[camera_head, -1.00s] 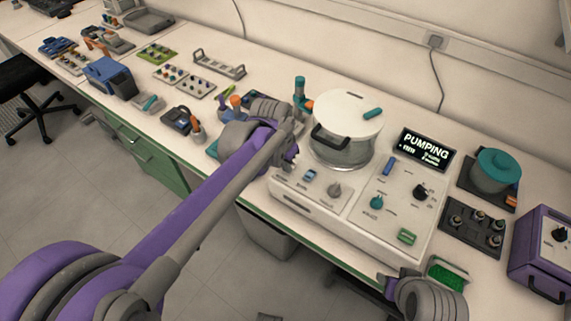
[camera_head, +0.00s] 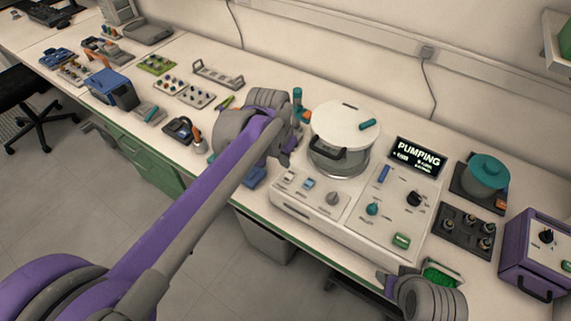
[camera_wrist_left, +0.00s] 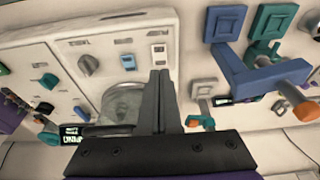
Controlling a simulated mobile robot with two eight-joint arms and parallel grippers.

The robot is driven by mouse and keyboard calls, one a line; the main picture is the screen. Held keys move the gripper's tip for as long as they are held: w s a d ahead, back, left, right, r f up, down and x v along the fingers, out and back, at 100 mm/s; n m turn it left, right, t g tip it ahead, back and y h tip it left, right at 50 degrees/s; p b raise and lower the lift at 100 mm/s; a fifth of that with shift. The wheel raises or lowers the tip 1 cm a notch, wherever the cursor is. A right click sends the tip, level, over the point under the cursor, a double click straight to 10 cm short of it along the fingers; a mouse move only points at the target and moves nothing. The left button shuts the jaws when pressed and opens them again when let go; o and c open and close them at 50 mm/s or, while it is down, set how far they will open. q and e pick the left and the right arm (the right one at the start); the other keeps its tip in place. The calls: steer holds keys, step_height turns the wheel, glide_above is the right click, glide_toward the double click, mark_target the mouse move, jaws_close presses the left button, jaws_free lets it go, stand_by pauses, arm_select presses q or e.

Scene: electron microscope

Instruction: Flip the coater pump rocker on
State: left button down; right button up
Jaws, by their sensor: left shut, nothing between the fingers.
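The coater (camera_head: 330,224) is a white unit with a round lidded chamber (camera_head: 340,160). A white rocker (camera_head: 289,177) and a blue rocker (camera_head: 308,183) sit at the left of its front panel, left of a grey knob (camera_head: 333,199). The white rocker (camera_wrist_left: 158,50) and blue rocker (camera_wrist_left: 127,61) also show in the left wrist view; I cannot read their labels. The display (camera_head: 418,157) reads PUMPING. My left gripper (camera_head: 286,157) is shut and empty above the unit's left end, apart from the rockers. In the left wrist view its fingers (camera_wrist_left: 158,82) are together. My right gripper's fingers are not visible.
Teal and dark knobs and a green switch (camera_head: 401,240) occupy the panel's right half. A teal-lidded pot (camera_head: 485,175) and a purple box (camera_head: 541,248) stand right. Small tools and trays crowd the bench on the left. Part of my right arm is at the front edge.

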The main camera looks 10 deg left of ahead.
arm_select(q)
steer(key=s+a+r, duration=0.1)
steer(key=s+r, duration=0.2)
steer(key=r, duration=0.3)
steer(key=shift+s+r, duration=0.15)
steer(key=shift+r, duration=0.05)
steer(key=s+a+f+n+t+p, duration=0.1)
steer(key=s+a+f+n, duration=0.1)
steer(key=s+f, duration=0.3)
steer(key=s+a+f+n+t+y+p, duration=0.1)
steer(key=s+f, duration=0.5)
steer(key=s, duration=0.7)
steer(key=shift+a+n+t, duration=0.4)
steer(key=shift+a+n, duration=0.1)
steer(key=shift+a, duration=0.1)
stand_by(0.5)
